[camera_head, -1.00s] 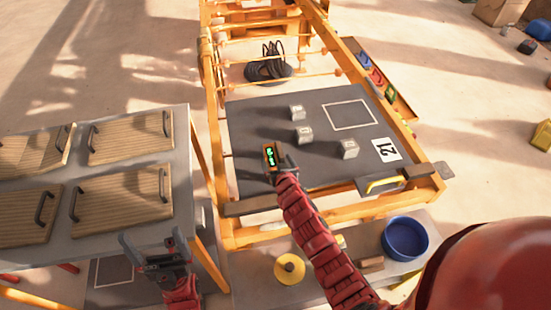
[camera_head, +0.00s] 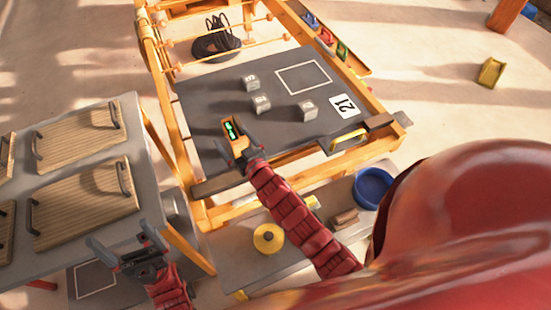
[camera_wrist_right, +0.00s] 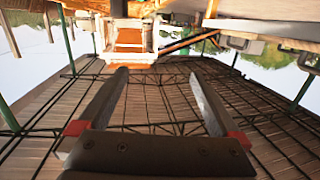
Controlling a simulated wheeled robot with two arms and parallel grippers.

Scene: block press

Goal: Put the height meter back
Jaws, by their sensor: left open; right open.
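The height meter, an orange device with a lit green display (camera_head: 231,129), is at the near left of the grey press bed (camera_head: 205,110). My right gripper (camera_head: 240,146) is open at its near end. Whether the meter sits between the fingers or just beyond them, and whether they touch, I cannot tell. In the right wrist view the fingers of my right gripper (camera_wrist_right: 158,80) are spread with nothing visible between them.
A blue bowl (camera_head: 372,188) and a yellow round object (camera_head: 268,238) stand on a lower grey surface.

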